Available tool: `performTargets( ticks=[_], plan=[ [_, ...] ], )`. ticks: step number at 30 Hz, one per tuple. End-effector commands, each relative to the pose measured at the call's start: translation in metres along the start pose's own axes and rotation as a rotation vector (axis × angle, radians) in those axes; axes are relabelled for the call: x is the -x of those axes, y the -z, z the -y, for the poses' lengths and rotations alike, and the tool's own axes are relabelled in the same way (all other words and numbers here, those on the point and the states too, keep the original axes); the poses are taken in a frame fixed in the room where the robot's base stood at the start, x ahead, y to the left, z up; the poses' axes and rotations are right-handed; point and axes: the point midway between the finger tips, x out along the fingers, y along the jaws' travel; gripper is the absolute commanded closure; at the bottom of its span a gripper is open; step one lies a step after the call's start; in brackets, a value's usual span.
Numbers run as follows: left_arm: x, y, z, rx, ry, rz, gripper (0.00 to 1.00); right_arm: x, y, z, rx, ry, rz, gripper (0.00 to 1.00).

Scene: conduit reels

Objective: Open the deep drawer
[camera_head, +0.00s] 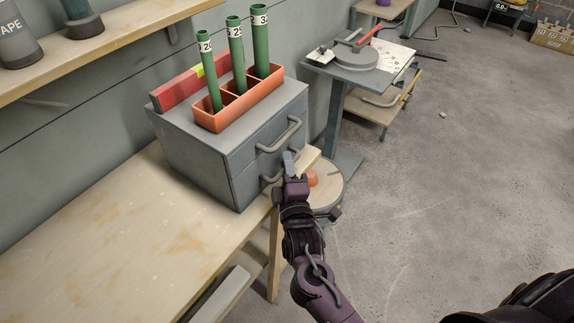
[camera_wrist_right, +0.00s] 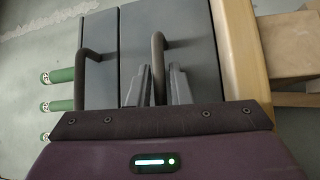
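The grey drawer cabinet (camera_head: 190,148) stands on the wooden bench with two drawers, both looking shut. The deep drawer (camera_head: 244,187) is the lower one; in the right wrist view its front (camera_wrist_right: 197,40) is the wider panel. Its bar handle (camera_wrist_right: 158,48) shows there, and partly in the head view (camera_head: 267,179) behind my gripper. My right gripper (camera_head: 289,163) is at this handle. In the right wrist view its fingers (camera_wrist_right: 158,72) are apart, one each side of the handle, with gaps showing. My left gripper is out of view.
The upper drawer's handle (camera_head: 283,138) is just above my right gripper. A round wooden top with an orange object (camera_head: 311,178) is close by.

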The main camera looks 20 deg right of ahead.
Motion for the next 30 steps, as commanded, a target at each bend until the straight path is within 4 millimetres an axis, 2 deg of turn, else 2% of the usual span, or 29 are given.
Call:
performTargets(
  ticks=[1,3,4,17,23,30],
  plan=[
    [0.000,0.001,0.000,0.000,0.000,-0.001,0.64,0.000,0.000,0.000,0.000,0.000,0.000,0.90],
    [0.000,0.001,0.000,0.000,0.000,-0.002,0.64,0.000,0.000,0.000,0.000,0.000,0.000,0.99],
    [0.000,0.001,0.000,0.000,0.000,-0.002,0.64,0.000,0.000,0.000,0.000,0.000,0.000,1.00],
    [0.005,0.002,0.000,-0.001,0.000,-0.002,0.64,0.005,-0.004,-0.002,0.001,0.003,0.000,1.00],
    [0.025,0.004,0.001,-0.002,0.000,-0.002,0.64,0.024,-0.023,-0.010,0.006,0.006,-0.001,1.00],
    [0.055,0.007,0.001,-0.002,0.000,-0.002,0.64,0.063,-0.061,-0.020,0.006,0.009,-0.002,1.00]
  ],
)
